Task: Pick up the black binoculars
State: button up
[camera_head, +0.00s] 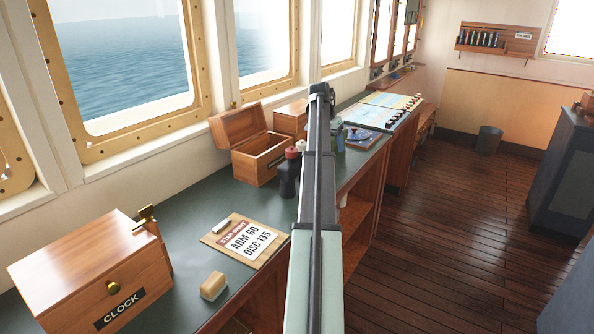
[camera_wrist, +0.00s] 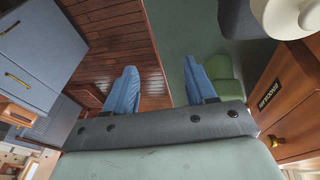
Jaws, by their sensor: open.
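I cannot make out the black binoculars for certain in either view. Dark bottle-like items (camera_head: 289,172), one with a red top and one with a pale top, stand on the counter (camera_head: 205,200) left of my arm. In the wrist view a dark object with a cream round top (camera_wrist: 285,12) is at the upper right. My gripper's two blue fingers (camera_wrist: 160,88) are spread apart with nothing between them, above the edge between the counter and the wooden floor. In the head view my arm hides the gripper.
A green object (camera_wrist: 222,68) is just right of the right finger. A closed wooden box (camera_wrist: 298,105) with a brass knob and dark label is farther right. An open wooden box (camera_head: 258,158), star-sight clipboard (camera_head: 245,240), tan block (camera_head: 213,286) and CLOCK box (camera_head: 90,270) stand along the counter.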

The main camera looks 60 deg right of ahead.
jog(key=w+a+r+t+y, duration=0.2)
jog(key=w+a+r+y, duration=0.1)
jog(key=w+a+r, duration=0.7)
send_near(297, 168)
jog(key=d, duration=0.1)
jog(key=w+d+f, duration=0.1)
jog(key=d, duration=0.1)
jog(key=w+d+f, duration=0.1)
jog(key=shift+w+d, duration=0.2)
jog(key=shift+d, duration=0.1)
jog(key=shift+w+a+f, duration=0.1)
jog(key=shift+w+f, duration=0.05)
jog(key=shift+f, duration=1.1)
jog(key=shift+w+a+f, duration=0.1)
jog(key=shift+w+f, duration=0.05)
jog(key=shift+f, duration=1.15)
jog(key=shift+c, duration=0.4)
grip_shut()
